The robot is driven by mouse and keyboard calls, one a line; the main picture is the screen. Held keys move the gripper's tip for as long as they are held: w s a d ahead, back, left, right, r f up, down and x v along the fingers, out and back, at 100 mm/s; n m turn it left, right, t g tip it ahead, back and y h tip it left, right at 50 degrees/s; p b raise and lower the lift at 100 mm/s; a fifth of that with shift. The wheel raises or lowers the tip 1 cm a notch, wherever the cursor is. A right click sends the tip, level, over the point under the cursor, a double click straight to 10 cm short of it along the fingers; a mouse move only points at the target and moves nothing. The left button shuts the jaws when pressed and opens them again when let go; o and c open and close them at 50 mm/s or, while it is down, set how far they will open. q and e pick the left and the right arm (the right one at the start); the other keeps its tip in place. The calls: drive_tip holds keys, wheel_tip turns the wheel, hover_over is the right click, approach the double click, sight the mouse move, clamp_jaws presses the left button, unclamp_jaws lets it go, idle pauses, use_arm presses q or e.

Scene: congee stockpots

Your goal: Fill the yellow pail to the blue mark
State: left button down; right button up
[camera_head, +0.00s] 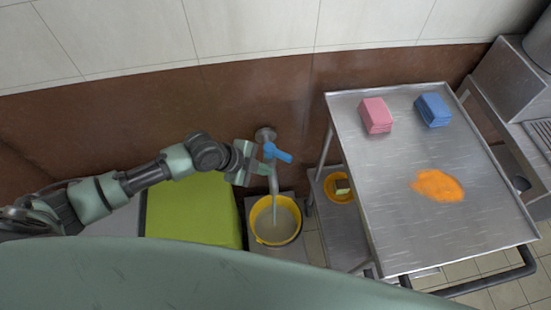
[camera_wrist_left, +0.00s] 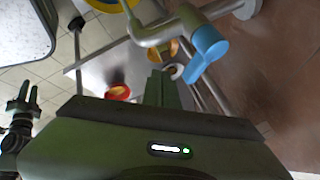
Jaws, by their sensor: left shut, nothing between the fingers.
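The yellow pail (camera_head: 258,228) stands below the wall tap (camera_head: 266,135). A pale stream runs from the spout into it, and cloudy liquid shows inside. I cannot make out a blue mark. The tap has a blue lever (camera_head: 278,153) pointing right. My left gripper (camera_head: 246,163) is shut and empty, just left of the tap; I cannot tell if it touches. In the left wrist view the blue lever (camera_wrist_left: 206,55) and the metal spout (camera_wrist_left: 155,33) lie beyond the fingers. My right gripper (camera_wrist_left: 22,101) shows at the left edge there, its fingers apart.
A steel cart (camera_head: 455,225) stands to the right, with a pink stack (camera_head: 376,115), a blue stack (camera_head: 433,110) and an orange spill (camera_head: 438,186) on top. A yellow bowl (camera_head: 331,190) sits on a lower shelf. A lime-green block (camera_head: 193,212) is left of the pail.

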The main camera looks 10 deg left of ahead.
use_arm(q)
drive_tip(key=shift+x, duration=1.1)
drive_tip(key=w, duration=0.2)
drive_tip(key=shift+w+d+p, duration=0.25)
drive_tip(key=shift+d+p, duration=0.1)
drive_tip(key=shift+w+d+f, duration=0.15)
drive_tip(key=shift+w+d, duration=0.05)
drive_tip(key=shift+w, duration=0.6)
use_arm(e)
drive_tip(key=shift+w+r, duration=0.55)
drive_tip(key=shift+w, duration=0.25)
drive_tip(key=shift+d, duration=0.1)
